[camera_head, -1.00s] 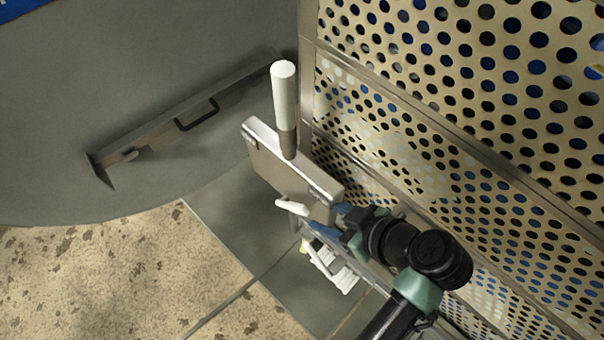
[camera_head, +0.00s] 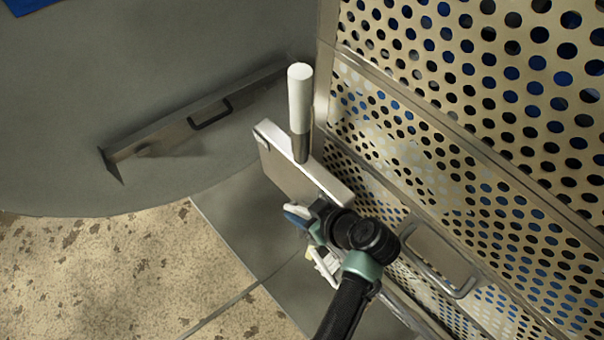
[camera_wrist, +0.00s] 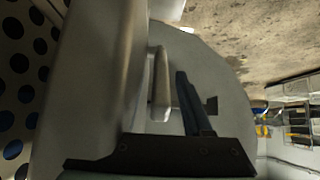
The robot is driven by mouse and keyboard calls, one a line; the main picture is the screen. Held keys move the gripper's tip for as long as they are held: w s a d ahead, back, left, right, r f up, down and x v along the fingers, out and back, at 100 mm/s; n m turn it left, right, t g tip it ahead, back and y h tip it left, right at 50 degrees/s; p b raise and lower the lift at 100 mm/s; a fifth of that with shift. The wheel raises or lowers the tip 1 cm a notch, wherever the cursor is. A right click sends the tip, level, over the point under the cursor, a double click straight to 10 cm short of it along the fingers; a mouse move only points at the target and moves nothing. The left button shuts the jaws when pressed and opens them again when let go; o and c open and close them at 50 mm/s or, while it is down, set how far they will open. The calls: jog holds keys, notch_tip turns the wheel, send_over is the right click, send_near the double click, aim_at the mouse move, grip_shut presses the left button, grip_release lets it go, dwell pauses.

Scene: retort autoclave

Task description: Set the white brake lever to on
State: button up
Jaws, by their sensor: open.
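A steel box (camera_head: 290,178) stands against the perforated panel. A tall upright handle (camera_head: 300,95) with a thick white grip rises from its top edge. A smaller white lever was visible low on the box's face and is now mostly hidden behind my gripper (camera_head: 303,214). In the wrist view a pale lever (camera_wrist: 161,85) stands close in front of my gripper, left of its blue finger (camera_wrist: 192,105). The gripper is open beside the lower part of the box. I cannot tell whether it touches the lever; the other finger is not clear.
The perforated metal panel (camera_head: 470,90) with a framed handle (camera_head: 440,258) lies close on the right. A grey curved surface with a bracketed metal bar (camera_head: 195,118) is at the left. Speckled floor (camera_head: 110,265) is open at lower left. White parts (camera_head: 325,265) sit below the box.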

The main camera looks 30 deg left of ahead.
grip_shut()
dwell(1.4)
